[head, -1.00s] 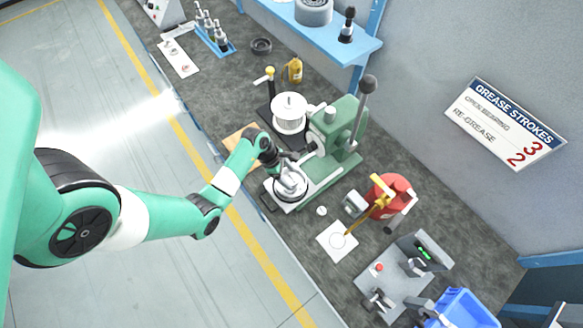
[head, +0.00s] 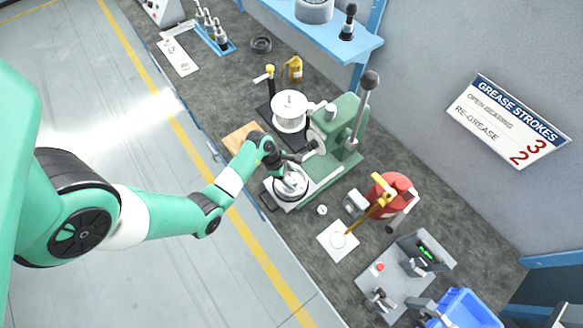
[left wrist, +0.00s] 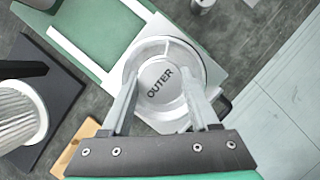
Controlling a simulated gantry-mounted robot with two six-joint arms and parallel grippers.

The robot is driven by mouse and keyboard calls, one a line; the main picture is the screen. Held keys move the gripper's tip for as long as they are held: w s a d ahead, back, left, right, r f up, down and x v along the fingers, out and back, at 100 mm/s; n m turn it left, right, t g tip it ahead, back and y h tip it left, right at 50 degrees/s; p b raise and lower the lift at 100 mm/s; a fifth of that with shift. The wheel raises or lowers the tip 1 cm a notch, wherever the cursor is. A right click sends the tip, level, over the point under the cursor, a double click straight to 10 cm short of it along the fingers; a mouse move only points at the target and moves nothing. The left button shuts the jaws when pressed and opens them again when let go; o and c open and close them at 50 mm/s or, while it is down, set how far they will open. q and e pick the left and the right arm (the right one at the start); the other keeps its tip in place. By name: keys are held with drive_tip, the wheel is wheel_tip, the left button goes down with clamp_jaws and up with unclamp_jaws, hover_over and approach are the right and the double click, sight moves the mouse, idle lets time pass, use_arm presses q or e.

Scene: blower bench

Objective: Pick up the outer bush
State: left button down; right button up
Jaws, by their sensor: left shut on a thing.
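The outer bush (left wrist: 160,82) is a round silver-grey piece with the word OUTER on its top, filling the middle of the left wrist view. In the head view the bush (head: 291,182) shows at the front of the green press, partly covered by my gripper. My left gripper (left wrist: 164,75) is shut on the bush, one finger on each side. In the head view the left gripper (head: 287,174) reaches down over it. A dark ring shows around the bush in the head view. I cannot tell whether the bush is clear of what is under it. My right gripper is not in view.
The green press (head: 335,130) with its upright lever stands just behind the bush. A white cylinder (head: 290,110) on a dark base stands to the left. A red can (head: 390,195) and a white sheet (head: 338,241) lie to the right. A blue bin (head: 463,308) is at lower right.

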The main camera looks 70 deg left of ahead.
sight(296, 179)
use_arm(q)
drive_tip(key=shift+r, duration=0.55)
wheel_tip(296, 179, up, 3)
drive_tip(key=shift+d+r+p, duration=0.1)
drive_tip(key=shift+d+p, duration=0.05)
drive_tip(key=shift+p, duration=0.75)
drive_tip(key=s+d+r+p, duration=0.1)
drive_tip(key=s+d+r, duration=0.1)
drive_tip(key=d+r, duration=0.2)
drive_tip(key=s+d+r+p, duration=0.1)
drive_tip(key=d+r, duration=0.3)
drive_tip(key=d, duration=0.5)
drive_tip(key=shift+s+r, duration=0.4)
drive_tip(key=shift+s, duration=0.1)
